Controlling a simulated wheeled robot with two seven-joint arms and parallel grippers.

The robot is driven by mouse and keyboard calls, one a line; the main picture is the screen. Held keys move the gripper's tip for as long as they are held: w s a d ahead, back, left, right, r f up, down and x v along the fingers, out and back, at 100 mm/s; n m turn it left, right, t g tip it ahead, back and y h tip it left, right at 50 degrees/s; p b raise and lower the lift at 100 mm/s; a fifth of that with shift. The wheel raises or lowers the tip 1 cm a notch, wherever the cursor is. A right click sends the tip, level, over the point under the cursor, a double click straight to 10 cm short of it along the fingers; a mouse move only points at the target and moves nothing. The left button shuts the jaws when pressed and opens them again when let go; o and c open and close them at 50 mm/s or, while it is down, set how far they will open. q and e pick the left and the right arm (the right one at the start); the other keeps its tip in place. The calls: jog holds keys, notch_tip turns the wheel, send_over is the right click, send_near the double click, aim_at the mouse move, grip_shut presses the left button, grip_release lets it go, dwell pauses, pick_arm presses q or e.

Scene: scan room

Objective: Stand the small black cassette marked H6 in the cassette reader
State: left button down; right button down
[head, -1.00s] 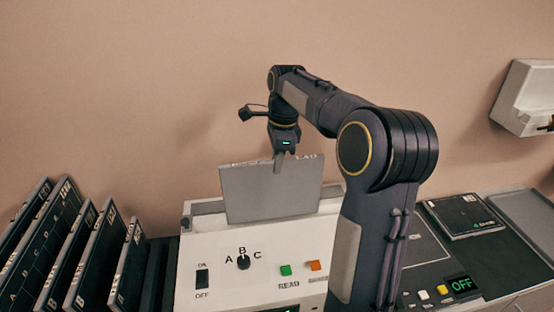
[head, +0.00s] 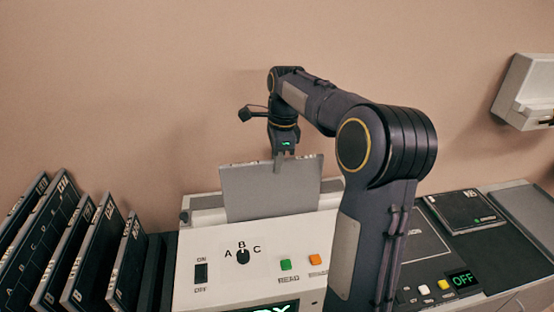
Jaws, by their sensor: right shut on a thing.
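My right gripper (head: 283,163) is shut on the top edge of a flat upright plate (head: 270,192), which looks like a cassette. Its plain grey face is toward me; its other face is hidden, so I cannot read an H6 on it. The plate stands at the top of the white cassette reader (head: 220,272), and its lower edge meets the back of the sloping front panel. Whether it rests at the bottom of a slot is hidden. My left gripper is out of view.
Several black cassettes (head: 92,262) stand tilted in a rack at the left. A small black cassette (head: 466,211) lies flat at the right; its mark is too small to read surely. A control panel (head: 462,280) shows OFF. A white wall box (head: 527,92) hangs at upper right.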

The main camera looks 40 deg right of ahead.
notch_tip(320, 180, down, 9)
jog(key=b, duration=0.5)
jog(key=c, duration=1.3)
grip_release()
jog(key=shift+c, duration=0.2)
dwell(0.4)
notch_tip(320, 180, up, 8)
jog(key=shift+s+d, duration=0.25)
jog(key=shift+d, duration=0.1)
dwell(0.4)
notch_tip(320, 180, up, 6)
jog(key=p, duration=0.7)
jog(key=shift+f, duration=0.15)
